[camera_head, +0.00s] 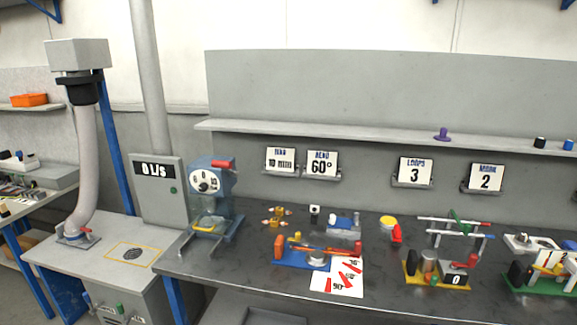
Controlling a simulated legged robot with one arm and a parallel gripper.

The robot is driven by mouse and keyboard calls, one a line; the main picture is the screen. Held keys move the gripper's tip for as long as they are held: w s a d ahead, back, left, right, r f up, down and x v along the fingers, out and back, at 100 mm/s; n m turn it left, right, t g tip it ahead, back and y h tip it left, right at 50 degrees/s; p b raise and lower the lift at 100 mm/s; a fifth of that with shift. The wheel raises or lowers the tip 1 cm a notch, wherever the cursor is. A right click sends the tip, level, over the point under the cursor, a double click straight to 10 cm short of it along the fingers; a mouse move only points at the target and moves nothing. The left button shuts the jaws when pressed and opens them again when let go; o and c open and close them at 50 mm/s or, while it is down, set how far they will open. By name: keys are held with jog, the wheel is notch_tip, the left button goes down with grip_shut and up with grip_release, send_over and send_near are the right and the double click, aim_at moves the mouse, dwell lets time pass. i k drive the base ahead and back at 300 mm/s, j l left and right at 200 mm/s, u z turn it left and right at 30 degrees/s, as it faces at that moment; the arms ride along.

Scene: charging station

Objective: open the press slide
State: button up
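A blue bench machine (225,200), which looks like the press, stands at the left end of the dark workbench (390,290). It has a white round dial on its front and a red handle (222,164) at its top right. A yellow bar (206,230) shows low at its front, below a clear panel; this may be the slide, but I cannot tell how far in or out it is. My gripper is not in view.
A grey box reading "0 L/s" (158,188) and a ducted hose (92,160) stand left of it. A blue bending jig (305,258), white angle card (338,279), yellow-based fixture (437,273) and green-based fixture (545,279) crowd the bench. A shelf (380,133) runs above.

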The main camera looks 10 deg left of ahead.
aim_at(218, 225)
jog(key=i+j+u, duration=0.25)
jog(key=i+j, duration=0.2)
jog(key=i+j+u, duration=0.25)
jog(key=i+j, duration=0.2)
